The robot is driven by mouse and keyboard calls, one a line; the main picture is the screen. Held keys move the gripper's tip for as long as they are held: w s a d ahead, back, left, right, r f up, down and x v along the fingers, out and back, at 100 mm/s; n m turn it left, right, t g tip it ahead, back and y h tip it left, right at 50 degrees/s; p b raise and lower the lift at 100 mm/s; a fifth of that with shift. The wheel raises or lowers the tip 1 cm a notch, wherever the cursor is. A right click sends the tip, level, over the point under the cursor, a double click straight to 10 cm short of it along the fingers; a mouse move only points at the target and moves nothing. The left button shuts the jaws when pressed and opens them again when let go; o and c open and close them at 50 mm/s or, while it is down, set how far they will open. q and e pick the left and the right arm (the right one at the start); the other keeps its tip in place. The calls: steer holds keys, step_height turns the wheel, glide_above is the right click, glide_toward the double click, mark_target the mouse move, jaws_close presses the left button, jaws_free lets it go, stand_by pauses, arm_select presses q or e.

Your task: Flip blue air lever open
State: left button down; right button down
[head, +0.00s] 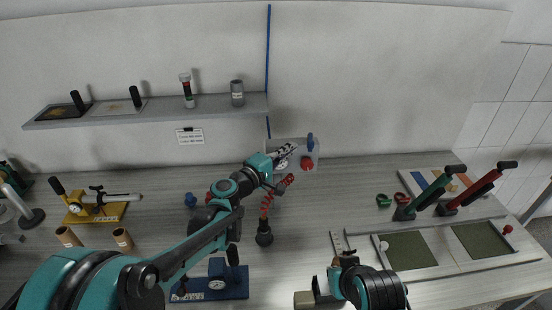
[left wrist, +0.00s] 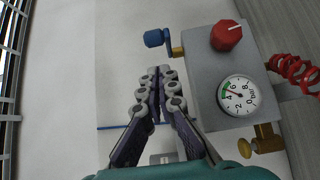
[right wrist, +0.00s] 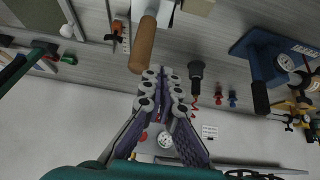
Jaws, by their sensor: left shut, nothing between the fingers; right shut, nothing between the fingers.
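The blue air lever (head: 310,141) sticks up beside the grey air unit on the back wall. In the left wrist view the blue lever (left wrist: 157,38) sits on a brass fitting (left wrist: 177,50) at the side of the grey unit (left wrist: 205,75), which bears a red knob (left wrist: 227,36) and a round gauge (left wrist: 238,95). My left gripper (head: 287,150) is shut and empty, its tips (left wrist: 157,72) apart from the lever, just below it in the wrist view. My right gripper (right wrist: 163,76) is shut and empty over the bench, far from the lever.
A red coiled hose (head: 267,203) hangs near my left forearm. A shelf (head: 150,110) is on the wall at left. A blue gauge stand (head: 225,287) is on the bench in front. Green and red hand levers (head: 470,188) stand at right.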

mark_target(311, 147)
arm_select(q)
steer(key=shift+s+d, duration=0.1)
steer(key=shift+d, duration=1.25)
steer(key=shift+s+d, duration=0.1)
steer(key=shift+s+d, duration=0.25)
steer(key=shift+d, duration=0.35)
steer(key=shift+s+d, duration=0.25)
steer(key=shift+d, duration=0.35)
steer(key=shift+a, duration=0.15)
